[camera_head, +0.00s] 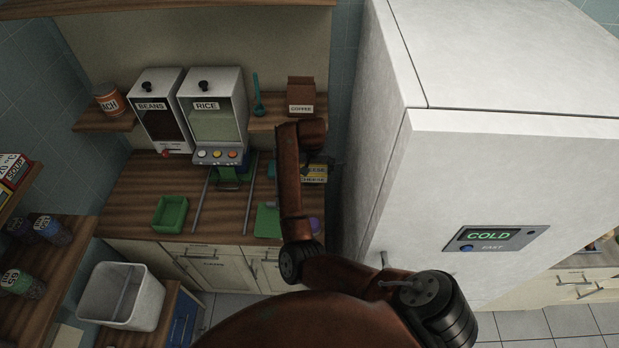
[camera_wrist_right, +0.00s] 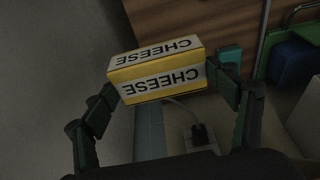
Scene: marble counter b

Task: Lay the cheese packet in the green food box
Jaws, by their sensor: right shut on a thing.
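The cheese packet (camera_wrist_right: 157,80) is a yellow and white block lettered CHEESE. My right gripper (camera_wrist_right: 167,90) is shut on it, one finger at each end, and holds it tilted. In the head view the cheese packet (camera_head: 315,175) shows to the right of my right arm, which partly hides it and the gripper. The green food box (camera_head: 170,214) is a small open tray at the front left of the wooden counter, well to the left of the packet. It looks empty. My left gripper is not in view.
Beans (camera_head: 160,108) and rice (camera_head: 213,112) dispensers stand at the back. Thin grey rods (camera_head: 250,192) and a flat green piece (camera_head: 268,220) lie between the packet and the box. The tall white fridge (camera_head: 480,180) walls the right side.

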